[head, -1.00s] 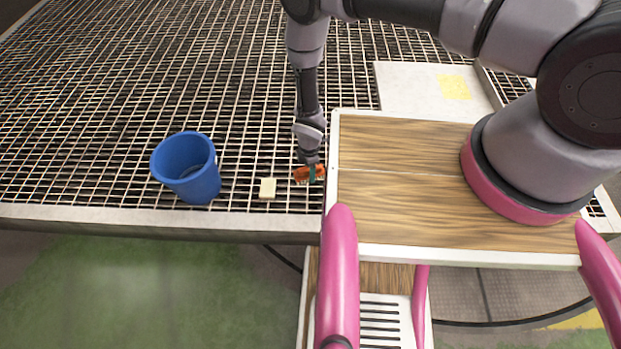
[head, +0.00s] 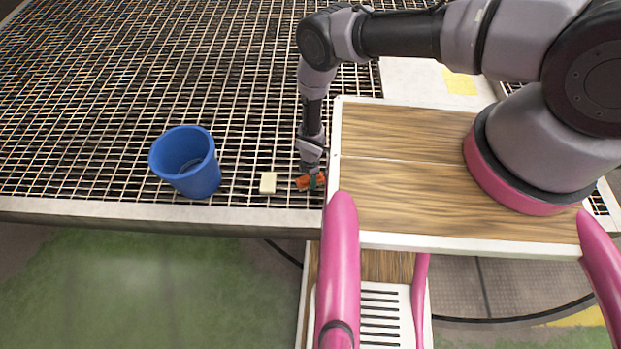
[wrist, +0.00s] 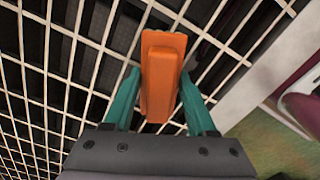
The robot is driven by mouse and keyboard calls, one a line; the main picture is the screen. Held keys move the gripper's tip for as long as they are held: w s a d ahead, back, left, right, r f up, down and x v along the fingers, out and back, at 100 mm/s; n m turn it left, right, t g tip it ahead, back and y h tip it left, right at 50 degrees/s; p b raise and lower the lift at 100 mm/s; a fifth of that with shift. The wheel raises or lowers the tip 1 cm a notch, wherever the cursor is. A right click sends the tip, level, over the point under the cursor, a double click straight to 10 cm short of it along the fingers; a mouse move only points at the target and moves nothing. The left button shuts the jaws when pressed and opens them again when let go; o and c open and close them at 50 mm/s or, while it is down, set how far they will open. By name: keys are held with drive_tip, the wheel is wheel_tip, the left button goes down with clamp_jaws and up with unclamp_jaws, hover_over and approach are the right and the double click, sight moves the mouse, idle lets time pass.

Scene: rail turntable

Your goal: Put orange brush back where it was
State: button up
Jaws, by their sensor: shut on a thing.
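The orange brush (head: 308,183) is on or just above the metal grating (head: 110,110), beside the left edge of my wooden deck in the head view. My gripper (head: 314,178) points down at it and is shut on it. In the wrist view the orange brush (wrist: 160,75) lies between the two teal fingers of my gripper (wrist: 157,98). The grating shows behind it. I cannot tell whether the brush touches the grating.
A blue bucket (head: 187,163) stands on the grating to the left. A small cream block (head: 268,183) lies between the bucket and the brush. The grating's pale front edge (head: 120,213) is close by. The grating behind is clear.

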drive_tip(key=shift+f, duration=0.15)
drive_tip(key=o, duration=1.2)
wheel_tip(320, 180, up, 12)
drive_tip(key=shift+r, duration=0.2)
